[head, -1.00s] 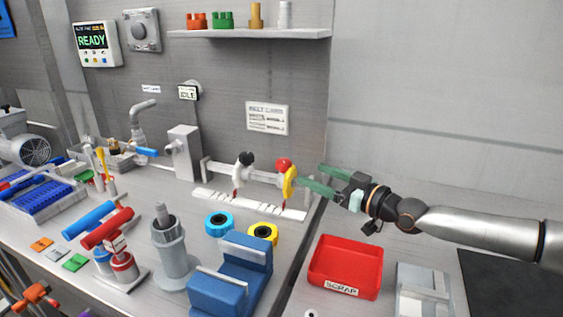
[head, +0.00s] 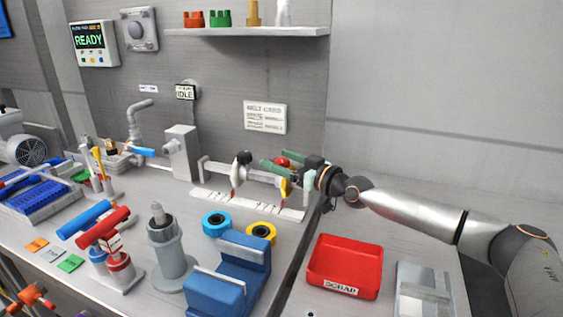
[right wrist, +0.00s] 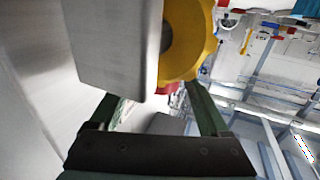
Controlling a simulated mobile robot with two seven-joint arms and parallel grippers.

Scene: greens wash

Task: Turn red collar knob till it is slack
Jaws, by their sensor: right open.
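The red collar knob (head: 282,161) sits on top of the yellow collar (head: 285,187) on the horizontal grey rail (head: 222,170). My right gripper (head: 271,168) is at the knob, its green fingers open and reaching left past it. The fingers partly cover the knob, and I cannot tell whether they touch it. In the right wrist view, a small part of the red knob (right wrist: 170,88) shows between the open fingers, below the yellow collar (right wrist: 195,40) and a grey block (right wrist: 115,40). My left gripper is not in view.
A black knob (head: 244,157) is on another collar to the left. A white marked strip (head: 225,200) lies below the rail. The blue block (head: 235,262), yellow ring (head: 261,232) and red scrap tray (head: 345,265) stand in front. A shelf (head: 250,34) hangs above.

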